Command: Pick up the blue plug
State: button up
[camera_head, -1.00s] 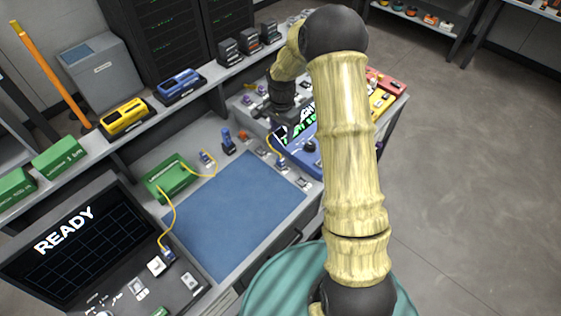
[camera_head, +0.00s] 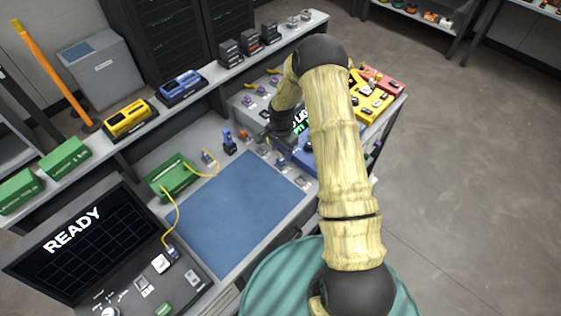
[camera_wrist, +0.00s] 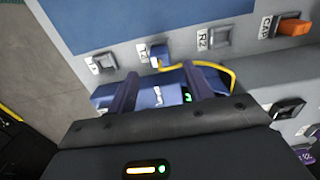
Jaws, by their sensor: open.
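A small blue plug (camera_wrist: 158,58) with a yellow cable sits in a pale holder beside a "2" label in the wrist view. In the head view the plug (camera_head: 282,162) is near the right edge of the blue mat, partly hidden by my gripper. My gripper (camera_wrist: 161,72) is open and empty, its two dark fingers apart. In the wrist view the plug shows just past the fingertips, roughly centred between them. The gripper (camera_head: 270,143) is low over the bench in the head view. Whether it touches the plug cannot be told.
A blue device (camera_wrist: 155,97) with a lit screen lies beneath the fingers. An empty R2 holder (camera_wrist: 215,37) and an orange cap (camera_wrist: 294,27) are in the same row. The blue mat (camera_head: 235,215) is clear. A green box (camera_head: 172,177) with yellow cables stands left.

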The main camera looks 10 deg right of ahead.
aim_at(280, 158)
jog(key=shift+f, duration=0.1)
jog(key=shift+a+f+p, duration=0.2)
jog(key=shift+f+p, duration=1.1)
jog(key=shift+f, duration=1.2)
jog(key=c, duration=1.1)
